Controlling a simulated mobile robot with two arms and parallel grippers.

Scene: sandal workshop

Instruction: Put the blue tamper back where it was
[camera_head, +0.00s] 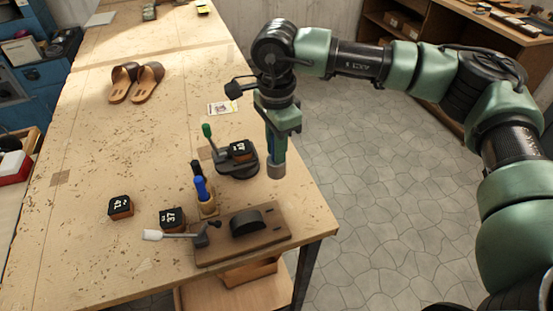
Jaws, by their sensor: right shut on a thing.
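My right gripper (277,148) points down above the right edge of the workbench. It is shut on a tool with a grey cylindrical lower end (276,169), which I take to be the tamper. A little blue shows between the fingers, which hide most of its handle. The grey end hangs near the bench edge, right of a round black base. A small wooden stand (208,208) on the bench holds a blue-handled tool (201,188) and a black-handled one. My left gripper is not in view.
The workbench (90,165) bears a green-handled press (237,168), a wooden board with a black block and white-handled lever (248,227), and two numbered blocks (121,207) (172,220). Brown sandals (137,82) lie farther back. The bench's left middle is mostly clear.

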